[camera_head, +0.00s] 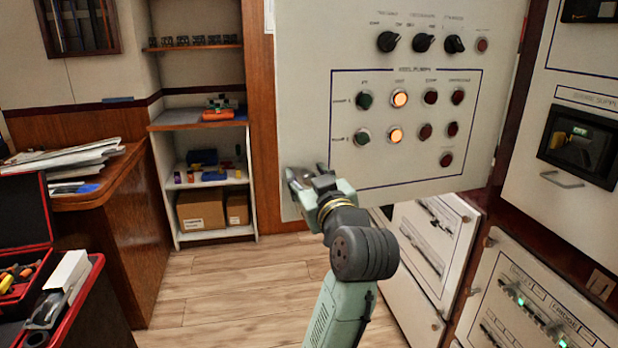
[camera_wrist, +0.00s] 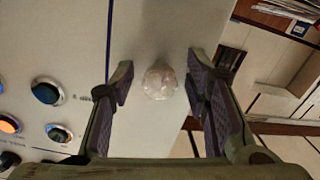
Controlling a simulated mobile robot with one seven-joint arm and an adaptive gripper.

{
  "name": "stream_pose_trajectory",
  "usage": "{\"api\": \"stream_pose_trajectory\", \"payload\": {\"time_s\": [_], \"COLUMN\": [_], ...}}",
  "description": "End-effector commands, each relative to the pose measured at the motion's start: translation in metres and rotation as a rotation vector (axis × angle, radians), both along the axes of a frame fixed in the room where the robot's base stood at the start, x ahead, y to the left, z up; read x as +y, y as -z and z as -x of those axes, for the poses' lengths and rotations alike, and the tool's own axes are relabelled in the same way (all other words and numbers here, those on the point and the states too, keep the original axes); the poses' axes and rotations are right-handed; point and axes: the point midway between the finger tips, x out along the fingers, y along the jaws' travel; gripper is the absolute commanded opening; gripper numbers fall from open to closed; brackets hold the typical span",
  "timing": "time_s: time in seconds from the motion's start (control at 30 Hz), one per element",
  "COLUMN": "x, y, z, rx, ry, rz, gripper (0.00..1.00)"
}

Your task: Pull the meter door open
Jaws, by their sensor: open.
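A large pale panel (camera_head: 300,100) with switches, buttons and lit lamps, which looks like the meter door, fills the upper middle of the head view. Its surface also shows in the wrist view (camera_wrist: 82,45). My gripper (camera_head: 308,178) is at the panel's lower left corner. In the wrist view a clear, faceted round knob (camera_wrist: 160,80) stands near the panel's edge. The open fingers of my gripper (camera_wrist: 160,88) are on either side of the knob, with a visible gap on both sides. The knob is hidden in the head view.
Shelves (camera_head: 205,118) with boxes stand behind on the left. A wooden desk with papers (camera_head: 65,155) and a red toolbox (camera_head: 45,290) are at the far left. Cabinet fronts (camera_head: 430,240) stand below and right of the panel. Wooden floor (camera_head: 235,280) left of my arm is clear.

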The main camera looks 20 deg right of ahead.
Motion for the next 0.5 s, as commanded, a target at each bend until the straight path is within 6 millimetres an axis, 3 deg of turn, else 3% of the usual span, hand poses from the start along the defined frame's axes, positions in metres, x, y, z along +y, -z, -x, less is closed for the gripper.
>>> {"api": "stream_pose_trajectory", "payload": {"time_s": [0.23, 0.5], "x": [-0.002, -0.002], "y": [0.000, -0.001], "z": [0.011, 0.056], "rx": [-0.001, -0.002], "ry": [0.003, 0.004], "rz": [0.000, 0.001], "gripper": [0.43, 0.43]}}
